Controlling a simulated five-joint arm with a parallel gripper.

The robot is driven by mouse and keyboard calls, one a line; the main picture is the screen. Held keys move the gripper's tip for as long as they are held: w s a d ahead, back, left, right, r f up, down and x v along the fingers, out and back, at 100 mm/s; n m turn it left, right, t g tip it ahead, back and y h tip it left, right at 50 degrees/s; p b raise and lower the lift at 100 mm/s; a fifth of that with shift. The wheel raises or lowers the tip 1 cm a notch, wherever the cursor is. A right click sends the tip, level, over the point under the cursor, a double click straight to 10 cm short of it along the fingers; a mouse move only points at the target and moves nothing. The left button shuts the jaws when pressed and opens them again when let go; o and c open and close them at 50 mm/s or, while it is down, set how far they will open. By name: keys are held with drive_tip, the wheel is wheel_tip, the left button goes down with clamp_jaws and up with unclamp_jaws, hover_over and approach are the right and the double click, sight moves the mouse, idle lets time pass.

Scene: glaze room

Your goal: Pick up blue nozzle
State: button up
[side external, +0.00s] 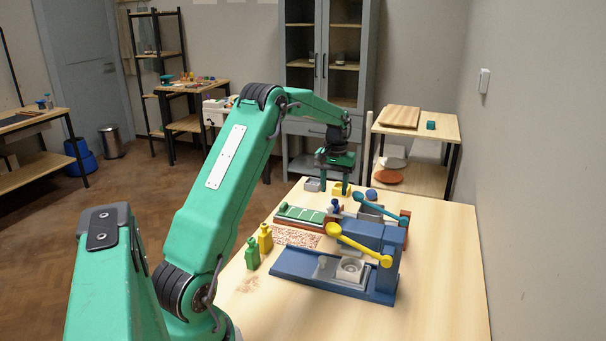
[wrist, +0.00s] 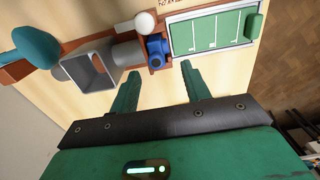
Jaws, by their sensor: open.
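The small blue nozzle (wrist: 158,48) sits in the wrist view between a grey hollow block and a green-panelled tray, with a hole showing in it. In the side external view the blue nozzle (side external: 335,203) is a small blue piece at the right end of that tray. My gripper (wrist: 160,71) is open and empty. Its two fingers point toward the nozzle, one to each side, with the nozzle just beyond the tips. In the side external view my gripper (side external: 335,188) hangs with its fingers down, close to the nozzle; the exact gap is unclear.
The green-panelled tray (wrist: 210,32), a white ball (wrist: 146,22), the grey block (wrist: 92,72) and a teal handle (wrist: 36,46) crowd around the nozzle. A blue press (side external: 385,262) with a yellow lever (side external: 362,250) stands in front. Green and yellow bottles (side external: 265,238) stand left.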

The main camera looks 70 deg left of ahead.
sight(335, 200)
drive_tip(key=shift+w+d+f, duration=0.1)
drive_tip(key=shift+d+f, duration=0.05)
drive_tip(key=shift+f, duration=1.2)
drive_tip(key=shift+d+f, duration=0.1)
drive_tip(key=shift+f, duration=1.2)
clamp_jaws()
